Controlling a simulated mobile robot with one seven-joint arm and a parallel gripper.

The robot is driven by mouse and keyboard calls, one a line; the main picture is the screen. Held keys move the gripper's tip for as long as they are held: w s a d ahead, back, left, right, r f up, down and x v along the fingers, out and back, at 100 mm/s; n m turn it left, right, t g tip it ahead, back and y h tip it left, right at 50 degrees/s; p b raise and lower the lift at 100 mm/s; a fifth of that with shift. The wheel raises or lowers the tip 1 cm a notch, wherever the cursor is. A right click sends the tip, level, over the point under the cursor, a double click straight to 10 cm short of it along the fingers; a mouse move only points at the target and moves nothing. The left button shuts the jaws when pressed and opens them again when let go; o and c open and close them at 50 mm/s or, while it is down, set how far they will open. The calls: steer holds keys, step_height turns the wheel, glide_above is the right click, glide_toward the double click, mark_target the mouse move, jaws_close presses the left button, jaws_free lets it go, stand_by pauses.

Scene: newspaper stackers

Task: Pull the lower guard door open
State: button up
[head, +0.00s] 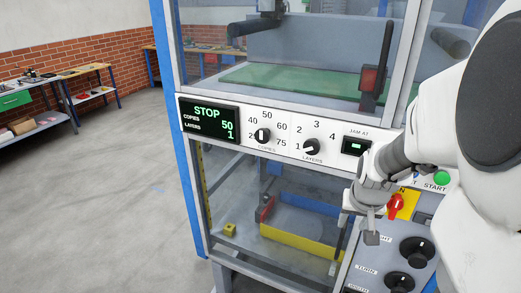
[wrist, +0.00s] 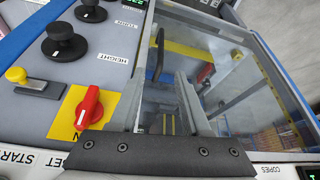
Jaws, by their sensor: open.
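The lower guard door (head: 275,205) is a clear panel in a grey metal frame, below the control panel. It looks closed. In the wrist view its pane (wrist: 235,60) fills the right side. A dark upright handle (head: 340,240) is at the door's right side, partly behind my gripper in the head view. It also shows in the wrist view as a dark bar (wrist: 156,55) beyond the fingers. My gripper (head: 359,226) is open and empty in front of the door's right edge. Its fingers (wrist: 164,88) point toward the handle; I cannot tell whether they touch it.
A red rotary switch (head: 396,206) on a yellow plate and black knobs (head: 416,250) sit close to the right of my gripper. The control strip (head: 285,130) is just above. The upper guard (head: 300,70) looks closed. Open floor (head: 95,210) lies to the left.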

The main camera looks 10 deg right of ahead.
mark_target(341, 242)
steer(key=b+x, duration=0.9)
steer(key=x, duration=0.8)
steer(key=shift+a+f, duration=0.15)
steer(key=shift+f, duration=0.05)
steer(key=shift+c, duration=0.2)
jaws_close()
stand_by(0.8)
